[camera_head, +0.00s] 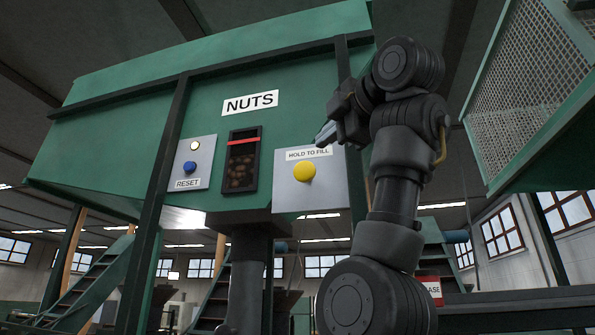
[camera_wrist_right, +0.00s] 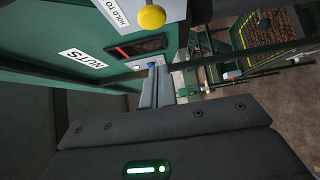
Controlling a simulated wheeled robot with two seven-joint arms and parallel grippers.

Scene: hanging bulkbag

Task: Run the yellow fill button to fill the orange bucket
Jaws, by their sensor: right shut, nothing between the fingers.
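The yellow button (camera_head: 304,172) is on a grey panel marked HOLD TO FILL (camera_head: 330,190), on the green hopper marked NUTS. It also shows at the top of the right wrist view (camera_wrist_right: 152,17). My right gripper (camera_head: 325,136) is shut and empty, in front of the panel's upper right part, above and to the right of the button in the head view. In the right wrist view its closed fingers (camera_wrist_right: 154,88) point past the button, with a gap between them in the picture. The orange bucket is in neither view. My left gripper is not in view.
A RESET panel (camera_head: 176,176) with a blue button and a small lamp is left of a dark window (camera_head: 242,172) with a red line and nuts behind it. A dark frame post (camera_head: 160,200) crosses the hopper front. A mesh-sided green structure (camera_head: 530,85) is at right.

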